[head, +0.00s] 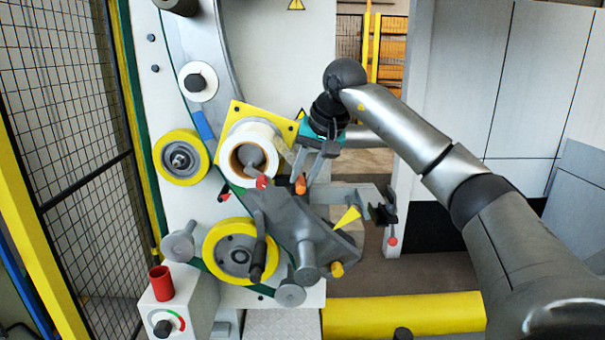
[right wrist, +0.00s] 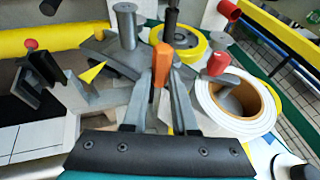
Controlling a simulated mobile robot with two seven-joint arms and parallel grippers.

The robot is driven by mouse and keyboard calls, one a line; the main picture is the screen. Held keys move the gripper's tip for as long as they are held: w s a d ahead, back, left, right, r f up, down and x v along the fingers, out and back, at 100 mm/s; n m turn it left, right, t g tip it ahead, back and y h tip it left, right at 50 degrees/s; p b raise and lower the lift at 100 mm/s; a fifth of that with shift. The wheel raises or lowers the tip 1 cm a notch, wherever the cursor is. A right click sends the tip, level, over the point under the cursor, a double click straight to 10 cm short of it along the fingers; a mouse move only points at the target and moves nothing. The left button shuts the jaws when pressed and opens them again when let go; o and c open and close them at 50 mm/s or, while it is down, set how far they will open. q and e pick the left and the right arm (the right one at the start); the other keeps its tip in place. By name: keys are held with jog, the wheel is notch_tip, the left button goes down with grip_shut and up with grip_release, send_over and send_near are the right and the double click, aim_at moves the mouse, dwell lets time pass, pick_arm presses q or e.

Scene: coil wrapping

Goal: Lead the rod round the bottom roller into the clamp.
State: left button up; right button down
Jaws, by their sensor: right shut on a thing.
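My right gripper (head: 306,172) is shut on the rod, whose orange end (head: 300,184) shows between the fingers. In the right wrist view the orange rod end (right wrist: 160,62) stands up between the two grey fingers (right wrist: 162,88). The rest of the rod is hidden. The yellow bottom roller (head: 224,236) lies lower left of the gripper, apart from it; it also shows in the right wrist view (right wrist: 196,52). What looks like the clamp, a black-jawed piece (head: 383,212) with a red ball, is at the lower right; it also shows in the right wrist view (right wrist: 42,70). My left gripper is not in view.
A white roll (head: 238,135) on a yellow plate is close left of the gripper, with a red-tipped pin (head: 262,182). A grey bracket (head: 300,222) with a yellow pointer (head: 347,216) lies below. A red cup (head: 160,283) stands at lower left.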

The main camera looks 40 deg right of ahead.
jog(key=shift+s+d, duration=1.15)
jog(key=shift+d, duration=0.2)
jog(key=shift+r+p, duration=0.1)
jog(key=shift+p, duration=0.2)
notch_tip(320, 180, down, 8)
jog(key=b, duration=0.5)
dwell(0.4)
dwell(0.5)
